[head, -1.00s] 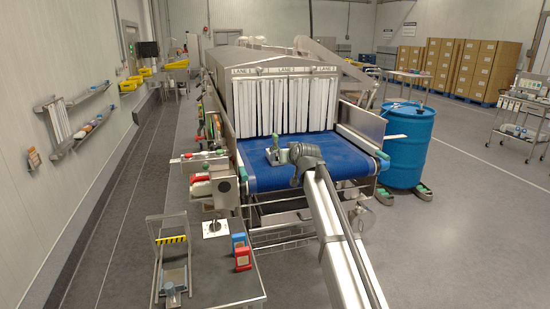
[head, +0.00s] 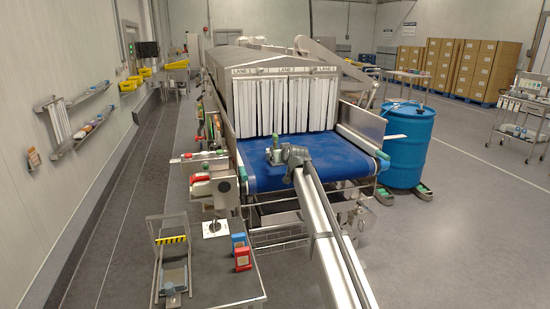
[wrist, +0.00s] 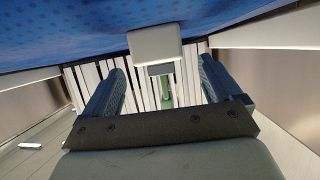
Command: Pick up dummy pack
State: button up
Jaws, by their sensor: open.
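The dummy pack appears to be a pale block with an upright green handle, standing on the blue conveyor belt (head: 325,168) in front of the tunnel curtain. Its upper part (head: 276,143) shows just left of my gripper (head: 286,154) in the head view. In the wrist view, which is upside down, the pale block (wrist: 154,43) lies ahead, with a grey and green part reaching between my open fingers (wrist: 162,78). The fingers stand to either side and hold nothing. Whether they touch the pack cannot be told.
White strip curtains (head: 290,105) hang at the tunnel mouth behind the pack. Metal side rails flank the belt. A blue drum (head: 405,145) stands to the right. Red and blue boxes (head: 242,257) sit on the bench at the lower left. Much of the belt is clear.

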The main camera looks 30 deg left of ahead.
aim_at(275, 135)
jog(key=x, duration=0.4)
jog(key=shift+w+a+f, duration=0.1)
jog(key=shift+w+f, duration=0.05)
jog(key=shift+f, duration=0.25)
jog(key=shift+c, duration=0.4)
jog(key=c, duration=1.2)
jog(key=shift+r, duration=5.05)
jog(key=shift+c, duration=0.2)
jog(key=o, duration=0.7)
grip_shut()
